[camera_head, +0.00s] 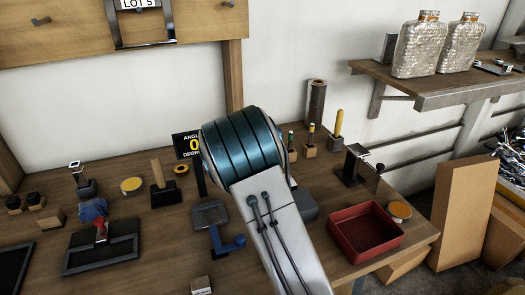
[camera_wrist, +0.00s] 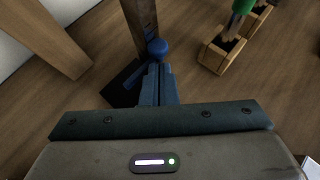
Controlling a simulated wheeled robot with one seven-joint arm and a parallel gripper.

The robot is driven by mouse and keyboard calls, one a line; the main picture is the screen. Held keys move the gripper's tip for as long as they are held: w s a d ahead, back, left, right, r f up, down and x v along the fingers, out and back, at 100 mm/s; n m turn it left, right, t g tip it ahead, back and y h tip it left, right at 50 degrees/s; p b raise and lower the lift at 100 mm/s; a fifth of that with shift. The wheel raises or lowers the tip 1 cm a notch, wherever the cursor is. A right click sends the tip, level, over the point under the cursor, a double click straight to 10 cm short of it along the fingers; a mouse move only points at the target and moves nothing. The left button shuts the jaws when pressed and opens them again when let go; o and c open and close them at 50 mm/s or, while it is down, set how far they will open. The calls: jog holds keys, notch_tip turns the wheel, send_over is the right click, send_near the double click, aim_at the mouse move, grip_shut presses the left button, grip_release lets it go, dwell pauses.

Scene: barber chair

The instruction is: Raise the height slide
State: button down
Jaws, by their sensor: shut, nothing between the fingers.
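My gripper (camera_wrist: 158,68) is shut and empty, its two blue-grey fingers pressed together in the wrist view. A round blue knob (camera_wrist: 157,46) sits just beyond the fingertips, and I cannot tell whether they touch it. The knob is in front of an upright brown post (camera_wrist: 140,16) with small markings, which looks like the height slide. A dark base plate (camera_wrist: 122,84) lies at the post's foot, partly covered by my gripper. In the head view my own arm hides the gripper and the knob.
On the wooden bench (camera_head: 150,262) stand a grey plate with a blue lever (camera_head: 236,243), a black angle sign (camera_head: 186,145) and a red tray (camera_head: 364,232). Wooden blocks with upright tools (camera_head: 310,142) stand behind my arm. A shelf (camera_head: 440,88) overhangs at right.

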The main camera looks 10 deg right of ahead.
notch_tip(320, 180, up, 6)
jog(key=p, duration=0.4)
jog(key=shift+p, duration=0.35)
jog(key=shift+r, duration=0.15)
